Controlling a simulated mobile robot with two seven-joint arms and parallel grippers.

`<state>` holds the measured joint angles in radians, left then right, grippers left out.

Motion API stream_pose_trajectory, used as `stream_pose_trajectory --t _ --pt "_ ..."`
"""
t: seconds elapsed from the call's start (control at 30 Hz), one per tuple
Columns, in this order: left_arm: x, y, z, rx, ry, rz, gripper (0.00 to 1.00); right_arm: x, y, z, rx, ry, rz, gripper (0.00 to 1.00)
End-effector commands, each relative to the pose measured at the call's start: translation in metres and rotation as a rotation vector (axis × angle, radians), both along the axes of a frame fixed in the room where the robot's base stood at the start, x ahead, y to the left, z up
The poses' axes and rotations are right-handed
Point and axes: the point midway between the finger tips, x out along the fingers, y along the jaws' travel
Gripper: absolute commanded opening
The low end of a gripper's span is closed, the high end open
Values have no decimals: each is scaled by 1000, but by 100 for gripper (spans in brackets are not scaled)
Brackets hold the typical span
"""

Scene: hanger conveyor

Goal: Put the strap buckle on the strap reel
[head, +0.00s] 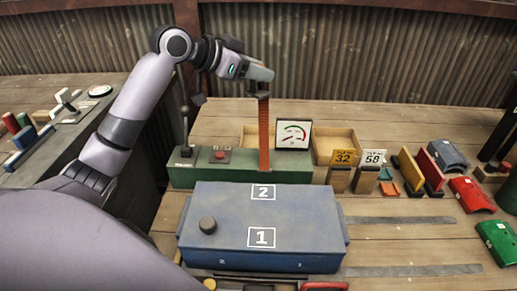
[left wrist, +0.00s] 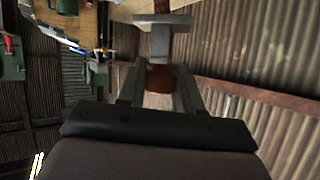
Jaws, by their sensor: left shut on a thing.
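My left gripper (head: 262,84) is raised above the back of the workbench and shut on the strap buckle, a small dark piece at the top of an orange-red strap (head: 264,135). The strap hangs straight down in front of the green control box. I cannot single out the strap reel in either view. My right gripper is not in view.
A blue case (head: 215,245) marked 1 and 2 stands in front of the green control box (head: 290,172), which carries a lever and gauge (head: 293,134). Wooden trays, number tags 32 (head: 344,158) and 58, and red and green parts stand at right. A corrugated wall is behind.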

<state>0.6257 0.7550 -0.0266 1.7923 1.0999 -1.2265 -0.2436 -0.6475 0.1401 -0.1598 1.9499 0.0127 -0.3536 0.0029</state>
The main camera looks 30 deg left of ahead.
Motion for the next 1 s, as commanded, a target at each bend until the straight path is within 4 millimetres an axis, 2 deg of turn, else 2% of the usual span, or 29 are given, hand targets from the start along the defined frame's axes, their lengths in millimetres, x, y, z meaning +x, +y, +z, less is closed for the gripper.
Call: stream_pose_trajectory --t 0.1,0.2,0.27,0.6,0.7,1.0 --pt "0 0 -1 2 -1 0 0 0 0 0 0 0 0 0" --pt "0 -1 -12 1 1 -1 0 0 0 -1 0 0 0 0" --pt "0 -1 -24 -1 4 -2 0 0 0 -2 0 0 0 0" --pt "-1 -1 -114 -3 4 1 0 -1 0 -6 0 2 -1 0" --pt "-1 -1 -136 -2 3 1 0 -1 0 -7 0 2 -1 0" --pt "0 -1 -166 -1 -1 1 0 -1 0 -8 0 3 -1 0"
